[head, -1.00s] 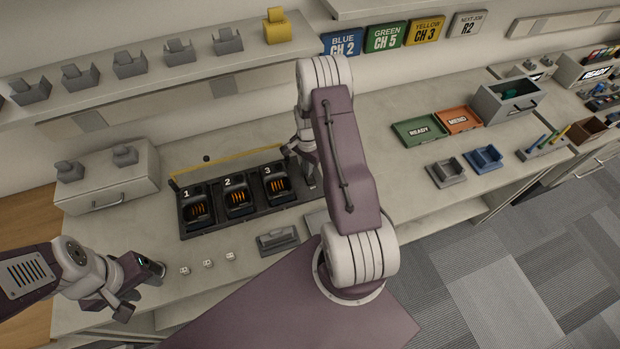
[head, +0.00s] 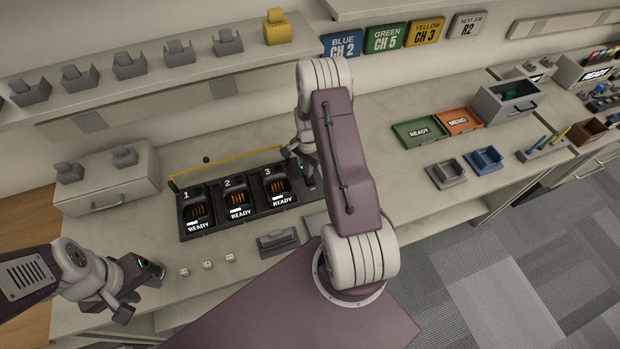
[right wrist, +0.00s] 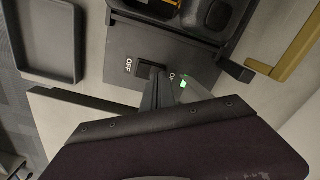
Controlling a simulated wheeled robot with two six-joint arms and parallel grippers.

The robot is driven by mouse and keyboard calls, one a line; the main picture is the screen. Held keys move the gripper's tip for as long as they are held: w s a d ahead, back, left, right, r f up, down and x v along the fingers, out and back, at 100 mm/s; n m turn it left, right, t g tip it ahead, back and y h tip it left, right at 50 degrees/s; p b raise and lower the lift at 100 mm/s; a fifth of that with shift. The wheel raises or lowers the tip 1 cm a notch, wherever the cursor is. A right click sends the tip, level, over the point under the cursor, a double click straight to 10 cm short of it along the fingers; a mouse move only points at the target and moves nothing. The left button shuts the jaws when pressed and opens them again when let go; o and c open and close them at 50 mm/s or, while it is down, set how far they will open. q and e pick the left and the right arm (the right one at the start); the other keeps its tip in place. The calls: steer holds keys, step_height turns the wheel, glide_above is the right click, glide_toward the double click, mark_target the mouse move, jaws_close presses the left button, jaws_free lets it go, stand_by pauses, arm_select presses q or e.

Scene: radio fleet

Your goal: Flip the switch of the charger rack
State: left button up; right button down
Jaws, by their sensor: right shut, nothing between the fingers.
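The charger rack (head: 238,218) is a dark tray with three bays numbered 1, 2 and 3, each showing a lit READY label. Its switch (right wrist: 148,70) shows in the right wrist view, on a dark panel between an OFF mark and a partly hidden ON mark. A green light glows beside the ON mark. My right gripper (right wrist: 168,92) is shut and empty, its fingertips at the switch; I cannot tell whether they touch it. In the head view it is at the rack's right end (head: 296,158). My left gripper (head: 143,289) is open and empty over the counter's front left.
A yellow bar (head: 225,160) runs behind the rack. Small white cubes (head: 208,265) and a grey holder (head: 277,241) lie in front. A drawer box (head: 108,185) stands left.

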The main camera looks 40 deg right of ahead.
step_height(320, 180, up, 6)
steer(key=p, duration=0.4)
steer(key=shift+r, duration=0.1)
steer(key=s+a+r+n+b, duration=0.3)
steer(key=s+a+r+n, duration=0.1)
steer(key=a+r+n, duration=0.5)
steer(key=s+a+r+n+t+b, duration=0.1)
steer(key=s+a+r+n, duration=0.2)
steer(key=s+a+n, duration=0.3)
steer(key=s+a, duration=0.2)
steer(key=s, duration=0.1)
steer(key=shift+s+a+r, duration=0.2)
steer(key=shift+a+r, duration=0.05)
steer(key=shift+a, duration=0.05)
steer(key=shift+s, duration=0.1)
